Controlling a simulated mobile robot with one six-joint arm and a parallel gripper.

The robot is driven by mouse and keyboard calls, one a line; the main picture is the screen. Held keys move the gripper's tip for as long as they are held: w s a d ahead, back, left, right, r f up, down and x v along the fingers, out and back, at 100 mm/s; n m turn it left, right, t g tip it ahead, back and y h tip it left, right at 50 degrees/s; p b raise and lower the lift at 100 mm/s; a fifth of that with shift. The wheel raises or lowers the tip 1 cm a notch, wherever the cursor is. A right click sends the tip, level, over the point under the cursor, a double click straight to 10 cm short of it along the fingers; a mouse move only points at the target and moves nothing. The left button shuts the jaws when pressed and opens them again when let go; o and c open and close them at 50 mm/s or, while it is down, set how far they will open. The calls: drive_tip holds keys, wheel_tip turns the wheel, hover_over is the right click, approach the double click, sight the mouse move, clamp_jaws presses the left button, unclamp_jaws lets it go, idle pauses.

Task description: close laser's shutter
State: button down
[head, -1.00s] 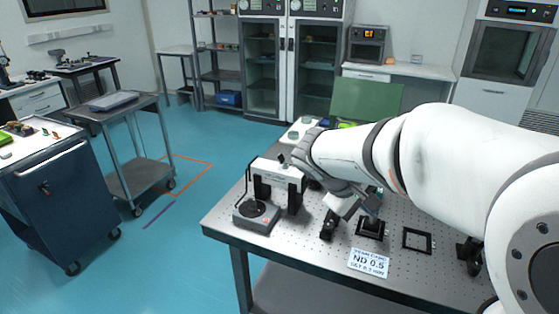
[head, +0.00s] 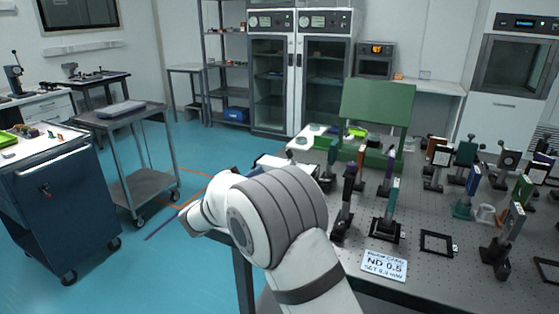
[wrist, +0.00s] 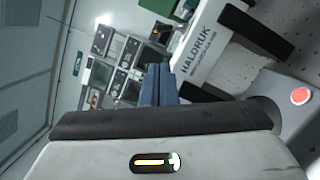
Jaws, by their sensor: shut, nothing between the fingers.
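The laser (wrist: 207,55) is a white housing marked HALDRUK with black brackets, seen at an angle in the wrist view. In the head view only a white strip of its top (head: 268,162) shows behind my arm. My gripper (wrist: 159,70) is shut and empty, with its blue-grey fingers just left of the housing in the wrist view. I cannot tell whether they touch it. A grey unit with a red button (wrist: 300,96) is at the right of the wrist view. I cannot make out the shutter or its state. My arm hides the gripper in the head view.
The perforated optical table (head: 350,262) carries several posts with optics, a flat black frame (head: 437,243) and an ND 0.5 card (head: 384,265). A green panel (head: 378,110) stands behind.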

sight(278, 166)
drive_tip(key=p+x, duration=0.1)
drive_tip(key=x, duration=0.9)
drive_tip(key=shift+d, duration=0.1)
drive_tip(key=shift+d, duration=0.15)
drive_tip(key=shift+b, duration=0.3)
drive_tip(key=shift+m, duration=0.3)
drive_tip(key=shift+r+m+b, duration=0.2)
drive_tip(key=shift+m+b, duration=0.2)
drive_tip(key=shift+b, duration=0.4)
